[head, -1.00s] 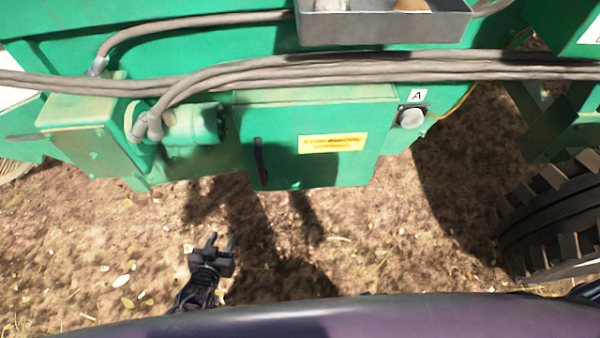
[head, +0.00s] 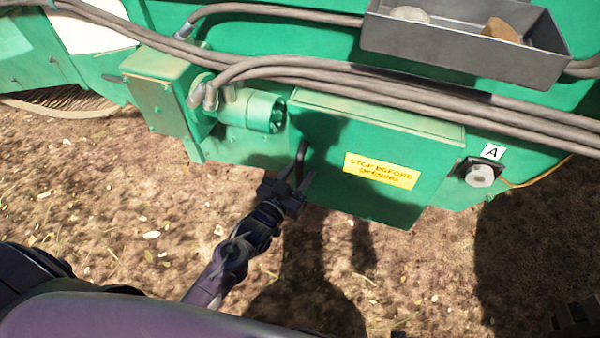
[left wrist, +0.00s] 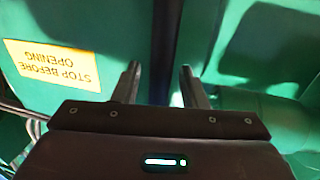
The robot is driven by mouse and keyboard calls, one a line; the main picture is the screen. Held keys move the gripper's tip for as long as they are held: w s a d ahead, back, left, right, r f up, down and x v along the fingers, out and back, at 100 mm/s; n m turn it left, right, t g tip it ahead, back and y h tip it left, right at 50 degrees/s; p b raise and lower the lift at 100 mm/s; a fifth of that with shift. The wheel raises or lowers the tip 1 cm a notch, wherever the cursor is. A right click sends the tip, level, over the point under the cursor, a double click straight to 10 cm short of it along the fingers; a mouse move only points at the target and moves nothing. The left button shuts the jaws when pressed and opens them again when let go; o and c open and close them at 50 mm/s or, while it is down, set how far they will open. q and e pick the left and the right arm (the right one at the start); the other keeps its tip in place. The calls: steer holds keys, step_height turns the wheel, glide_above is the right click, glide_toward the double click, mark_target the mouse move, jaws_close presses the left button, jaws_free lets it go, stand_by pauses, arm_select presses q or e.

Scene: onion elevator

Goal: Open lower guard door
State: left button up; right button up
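The lower guard door (head: 335,160) is a green panel with a yellow "STOP BEFORE OPENING" label (head: 381,170). It appears closed. A dark upright handle (head: 301,150) sits near its left edge. My left gripper (head: 296,176) is at the handle's lower end in the head view. In the left wrist view the gripper (left wrist: 158,84) is open, its two fingers apart with the dark handle bar (left wrist: 164,45) between and beyond them. The label also shows in that view (left wrist: 53,64), upside down. Contact with the handle cannot be told. My right gripper is not in view.
Grey hoses (head: 350,83) run across the machine above the door. A grey tray (head: 465,42) with stones is at the top right. A knob (head: 480,174) marked A is right of the door. Bare soil (head: 90,200) lies below the machine.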

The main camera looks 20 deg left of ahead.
arm_select(q)
steer(key=shift+w, duration=0.2)
steer(key=shift+c, duration=0.3)
jaws_close()
steer(key=shift+s, duration=0.1)
